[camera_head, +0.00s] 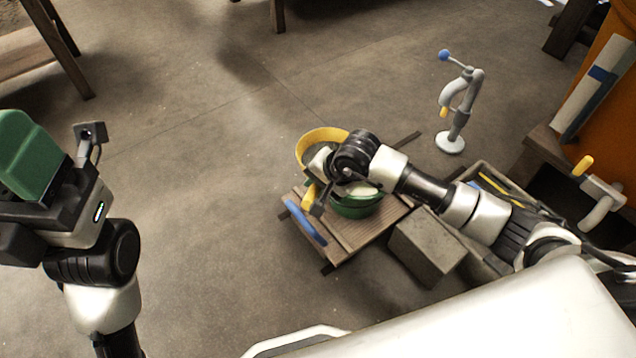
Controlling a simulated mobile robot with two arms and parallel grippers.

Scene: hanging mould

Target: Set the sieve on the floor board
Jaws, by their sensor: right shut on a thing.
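The sieve (322,135), a round piece with a yellow rim, shows at the far left corner of the wooden floor board (345,238). My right gripper (322,161) is shut on it, and the wrist hides much of its near side. I cannot tell whether the sieve touches the board or hangs just above it. My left gripper (30,155), with a green part on its end, is up at the left edge, away from the board. Its jaws do not show clearly.
A green bowl (357,207), a yellow-handled tool (309,196) and a blue-edged strip (305,222) are at the board. A grey block (428,246) and a tray (483,178) stand to its right. A grey clamp stand (452,143) stands behind. Floor at left is clear.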

